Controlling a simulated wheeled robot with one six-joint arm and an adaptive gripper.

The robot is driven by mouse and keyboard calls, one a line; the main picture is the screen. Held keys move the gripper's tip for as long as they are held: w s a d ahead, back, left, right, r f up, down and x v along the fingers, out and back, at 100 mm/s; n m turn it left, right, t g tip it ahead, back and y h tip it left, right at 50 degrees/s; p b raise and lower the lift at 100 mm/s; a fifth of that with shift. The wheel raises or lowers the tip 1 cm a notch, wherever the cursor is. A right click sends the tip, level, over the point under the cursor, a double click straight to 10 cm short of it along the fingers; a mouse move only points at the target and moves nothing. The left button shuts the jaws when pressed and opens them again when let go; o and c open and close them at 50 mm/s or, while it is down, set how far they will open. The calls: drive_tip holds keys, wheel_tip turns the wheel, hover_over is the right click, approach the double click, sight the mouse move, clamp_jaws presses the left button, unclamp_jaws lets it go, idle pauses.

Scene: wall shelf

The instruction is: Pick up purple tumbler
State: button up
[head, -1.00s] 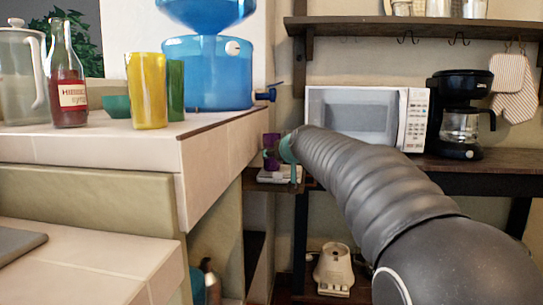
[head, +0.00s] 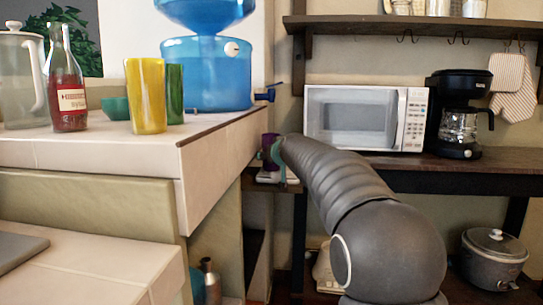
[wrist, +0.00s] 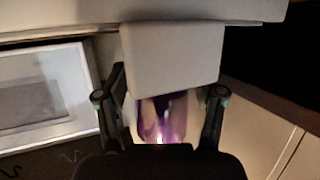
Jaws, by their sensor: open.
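The purple tumbler (head: 268,146) stands in the gap between the tiled counter and the microwave, partly hidden by the end of my arm in the head view. In the wrist view the tumbler (wrist: 163,118) shows as shiny, translucent purple between my two fingers. My gripper (wrist: 159,96) is open, with one dark finger on each side of the tumbler; I cannot tell whether either finger touches it. In the head view only a small teal part of my gripper (head: 280,158) shows, overlapping the tumbler's right side.
A white flat object (head: 277,176) lies below the tumbler. The microwave (head: 350,115) and coffee maker (head: 461,110) stand to the right. The counter at left holds a yellow cup (head: 146,95), a green cup (head: 175,92), a syrup bottle (head: 68,95) and a blue water dispenser (head: 207,75).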

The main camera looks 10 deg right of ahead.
drive_tip(key=c, duration=1.1)
drive_tip(key=shift+r, duration=0.1)
clamp_jaws()
drive_tip(key=shift+s+d+r, duration=0.1)
drive_tip(key=shift+d, duration=0.05)
